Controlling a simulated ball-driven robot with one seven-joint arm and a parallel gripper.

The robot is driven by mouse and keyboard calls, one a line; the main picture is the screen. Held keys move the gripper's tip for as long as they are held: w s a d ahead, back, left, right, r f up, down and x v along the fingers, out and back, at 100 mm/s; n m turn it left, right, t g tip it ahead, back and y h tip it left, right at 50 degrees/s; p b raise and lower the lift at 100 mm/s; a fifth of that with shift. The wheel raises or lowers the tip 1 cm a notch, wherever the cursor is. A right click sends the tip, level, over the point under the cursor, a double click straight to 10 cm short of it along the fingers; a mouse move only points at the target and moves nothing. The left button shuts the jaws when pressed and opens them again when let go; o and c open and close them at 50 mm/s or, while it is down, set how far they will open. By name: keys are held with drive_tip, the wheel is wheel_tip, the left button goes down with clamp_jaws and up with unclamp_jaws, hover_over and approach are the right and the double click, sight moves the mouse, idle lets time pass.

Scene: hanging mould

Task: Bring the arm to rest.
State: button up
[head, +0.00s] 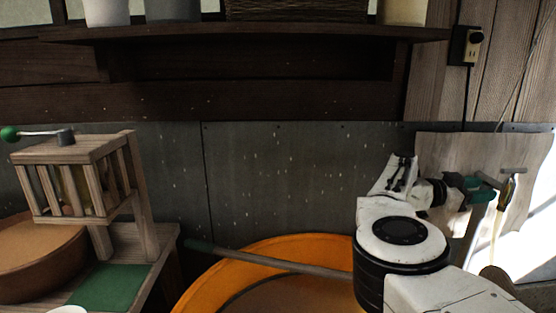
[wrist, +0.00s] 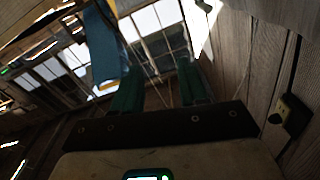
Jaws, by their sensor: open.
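My arm shows at the right of the head view, its white links bent above and beside the orange tub. Its far end is in front of a pale board on the wall. My gripper (wrist: 156,82) shows in the wrist view as two green fingers standing well apart. The gap between them is empty, and nothing is held. The wrist camera looks up past the fingers towards bright windows and roof beams.
An orange tub (head: 284,245) stands low at the centre, a green-tipped pole (head: 270,262) across it. A slatted wooden cage (head: 75,180) with a crank is at left, beside a brown round vessel (head: 35,258). A shelf (head: 250,33) spans the wall. The pale board (head: 440,150) is behind my arm.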

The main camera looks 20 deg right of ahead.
drive_tip(key=s+d+f+n+t+h+p, duration=0.25)
drive_tip(key=d+n+t, duration=0.35)
drive_tip(key=n+t, duration=0.6)
drive_tip(key=s+a+f+n+t+y+p, duration=0.1)
drive_tip(key=s+a+f+n+t+y, duration=0.15)
drive_tip(key=a+f+n+y, duration=0.45)
drive_tip(key=s+a+f+n+t+y+p, duration=0.1)
drive_tip(key=s+a+f+n+y, duration=0.2)
drive_tip(key=a+f+y, duration=0.8)
drive_tip(key=s+a+f+g, duration=0.3)
drive_tip(key=s+a, duration=0.4)
drive_tip(key=s, duration=0.2)
drive_tip(key=s+a+f+g+y+p, duration=0.1)
drive_tip(key=s+a+f+g, duration=0.3)
drive_tip(key=s+a, duration=0.4)
drive_tip(key=s+a+f+g+y+p, duration=0.1)
drive_tip(key=s+a+f+g, duration=0.2)
drive_tip(key=s+a, duration=0.5)
drive_tip(key=s+f, duration=0.1)
drive_tip(key=s, duration=0.3)
drive_tip(key=shift+a, duration=0.25)
